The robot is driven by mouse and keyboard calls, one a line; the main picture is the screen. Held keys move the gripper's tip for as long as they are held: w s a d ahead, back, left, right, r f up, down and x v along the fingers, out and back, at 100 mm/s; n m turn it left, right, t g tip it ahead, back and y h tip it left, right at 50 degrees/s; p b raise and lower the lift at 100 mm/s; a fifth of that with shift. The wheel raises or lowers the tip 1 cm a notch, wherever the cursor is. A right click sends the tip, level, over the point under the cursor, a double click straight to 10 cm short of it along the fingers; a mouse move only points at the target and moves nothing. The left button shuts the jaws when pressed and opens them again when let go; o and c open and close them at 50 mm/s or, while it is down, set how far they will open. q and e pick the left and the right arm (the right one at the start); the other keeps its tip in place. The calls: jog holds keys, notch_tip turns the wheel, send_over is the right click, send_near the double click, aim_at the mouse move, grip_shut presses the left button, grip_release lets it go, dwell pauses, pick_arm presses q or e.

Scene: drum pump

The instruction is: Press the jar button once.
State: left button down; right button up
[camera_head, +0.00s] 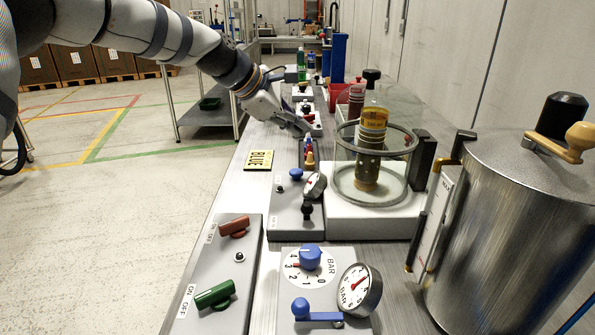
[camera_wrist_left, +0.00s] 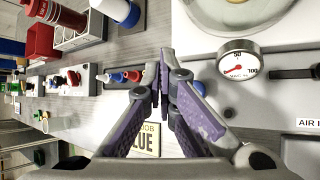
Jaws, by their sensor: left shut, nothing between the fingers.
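The glass jar (camera_head: 343,178) stands on a white base (camera_head: 375,219) at the centre right and holds a tall yellow-labelled object (camera_head: 372,130). Left of it is a grey panel (camera_head: 285,220) with a blue mushroom-shaped button (camera_head: 296,174), a small round silver button (camera_head: 280,188) and a gauge (camera_head: 314,186). I cannot tell which one is the jar button. My left gripper (camera_head: 303,128) is shut and empty, beyond and above this panel, apart from its buttons. In the left wrist view, the purple fingers meet at the tips (camera_wrist_left: 164,60); a blue part (camera_wrist_left: 200,88) is partly hidden behind one finger.
A steel drum (camera_head: 510,230) stands at the right. Nearer panels carry red and green switches (camera_head: 214,295), a blue dial (camera_head: 311,257) and another gauge (camera_head: 360,290). A yellow BLUE sign (camera_head: 259,160) lies at the bench's left edge. More devices line the bench behind.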

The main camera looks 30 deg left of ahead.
pick_arm(q)
send_over(298, 173)
notch_tip(298, 173, down, 5)
jog(key=shift+a+r+b, duration=0.1)
jog(key=shift+b, duration=0.35)
jog(key=shift+f, duration=1.15)
pick_arm(e)
jog(key=shift+s+f+g, duration=0.3)
jog(key=shift+s+f, duration=0.4)
jog(key=shift+s, duration=0.05)
pick_arm(q)
jog(key=shift+f, duration=0.15)
jog(key=shift+f, duration=0.3)
pick_arm(e)
jog(key=shift+w, duration=0.1)
pick_arm(q)
jog(key=shift+f, duration=0.55)
jog(key=shift+r+p, duration=0.3)
jog(key=shift+r, duration=0.7)
pick_arm(e)
jog(key=shift+w+r, duration=0.35)
jog(key=shift+r, duration=0.05)
